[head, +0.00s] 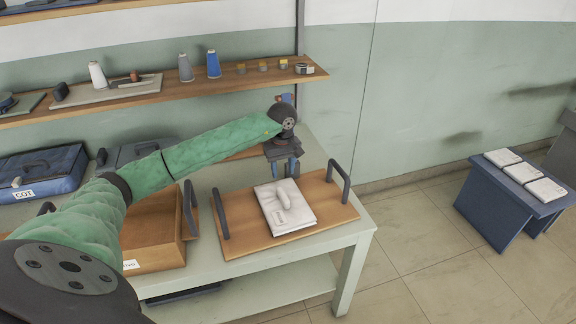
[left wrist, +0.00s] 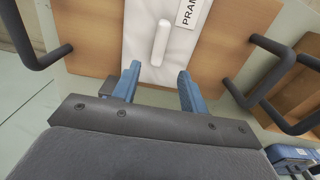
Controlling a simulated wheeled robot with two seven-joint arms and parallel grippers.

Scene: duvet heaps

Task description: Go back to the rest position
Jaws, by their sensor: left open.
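My left arm reaches in from the left in the head view, and its gripper (head: 285,168) hangs above the back edge of a wooden tray (head: 245,237) with dark handles. In the left wrist view the two blue fingers (left wrist: 158,88) are apart with nothing between them. A white folded item (head: 302,217) with a pale bar-like piece (head: 283,199) on it lies on the tray, just ahead of the fingertips. In the left wrist view the white item (left wrist: 140,45) carries a label, partly cut off. My right gripper is out of view.
The tray stands on a pale table (head: 345,240). A wooden box (head: 155,230) and a blue case (head: 45,172) sit to its left. A shelf (head: 200,85) with spools and tools runs behind the arm. A blue bench (head: 505,205) with white folded items stands right, across open floor.

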